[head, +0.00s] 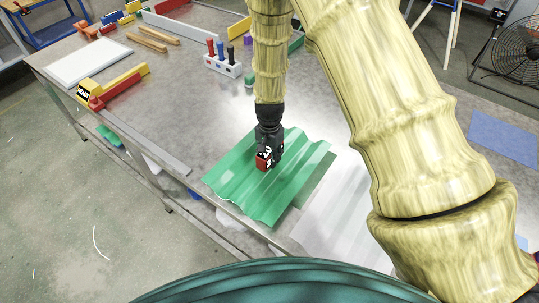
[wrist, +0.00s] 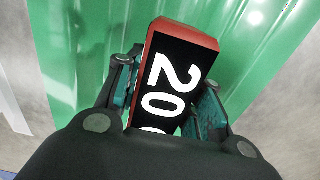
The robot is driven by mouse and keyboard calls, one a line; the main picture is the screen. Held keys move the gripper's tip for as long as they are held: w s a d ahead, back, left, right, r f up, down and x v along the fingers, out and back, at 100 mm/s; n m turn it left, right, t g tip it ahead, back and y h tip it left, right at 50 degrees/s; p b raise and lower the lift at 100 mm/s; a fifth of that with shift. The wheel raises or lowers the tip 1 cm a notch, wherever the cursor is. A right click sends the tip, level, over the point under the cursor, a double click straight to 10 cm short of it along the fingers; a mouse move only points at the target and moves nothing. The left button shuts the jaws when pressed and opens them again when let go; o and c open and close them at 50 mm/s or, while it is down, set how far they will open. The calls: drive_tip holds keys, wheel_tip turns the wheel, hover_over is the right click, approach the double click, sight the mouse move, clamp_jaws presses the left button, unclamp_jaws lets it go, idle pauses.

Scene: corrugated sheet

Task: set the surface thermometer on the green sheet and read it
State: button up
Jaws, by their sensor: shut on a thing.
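The green corrugated sheet (head: 240,185) lies near the table's front edge in the head view, and it fills the back of the wrist view (wrist: 85,50). The surface thermometer is a red block (head: 263,160) with a black face, over the middle of the sheet. In the wrist view the thermometer (wrist: 170,70) shows large white digits "20", turned sideways; a further mark below is partly hidden by my gripper. My gripper (head: 270,153) points down, its fingers on both sides of the thermometer. I cannot tell whether the thermometer touches the sheet.
A white block with coloured handles (head: 222,66) stands behind the sheet. A yellow and red piece with a "READY" sign (head: 88,90) and a white board (head: 88,62) lie at left. A pale translucent sheet (head: 335,215) lies right of the green one. Bare table lies left of the sheet.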

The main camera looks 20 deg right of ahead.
drive_tip(key=shift+f, duration=0.15)
drive_tip(key=o, duration=1.4)
drive_tip(key=shift+c, duration=0.2)
wheel_tip(320, 180, up, 12)
